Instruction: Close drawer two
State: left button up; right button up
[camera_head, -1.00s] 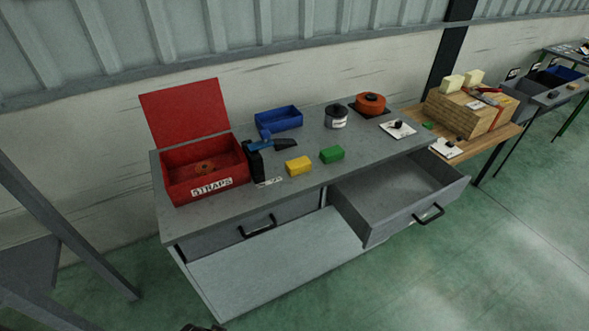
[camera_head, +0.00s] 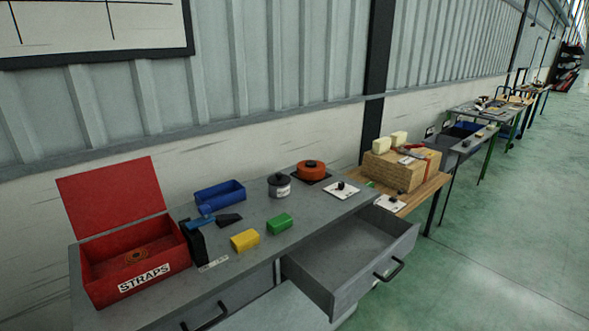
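A grey workbench (camera_head: 300,216) stands against the wall. Its right drawer (camera_head: 345,254) is pulled out, looks empty, and has a black bar handle (camera_head: 390,269) on its front. The left drawer (camera_head: 247,289) looks shut, with its handle (camera_head: 205,318) at the bottom edge of the view. No number shows on either drawer, so I cannot tell from a label which is drawer two. Neither of my grippers shows in this view.
On the bench are an open red STRAPS box (camera_head: 135,262), a blue bin (camera_head: 219,195), yellow (camera_head: 245,240) and green (camera_head: 279,223) blocks, a grey pot (camera_head: 279,187) and an orange round item (camera_head: 311,168). A wooden table (camera_head: 424,192) adjoins on the right. Green floor (camera_head: 490,255) in front is clear.

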aim_at(334, 269)
jog(key=z, duration=0.5)
jog(key=k, duration=0.6)
jog(key=z, duration=1.05)
jog(key=i, duration=1.15)
jog(key=u, duration=0.9)
jog(key=i, duration=0.55)
jog(key=u, duration=0.55)
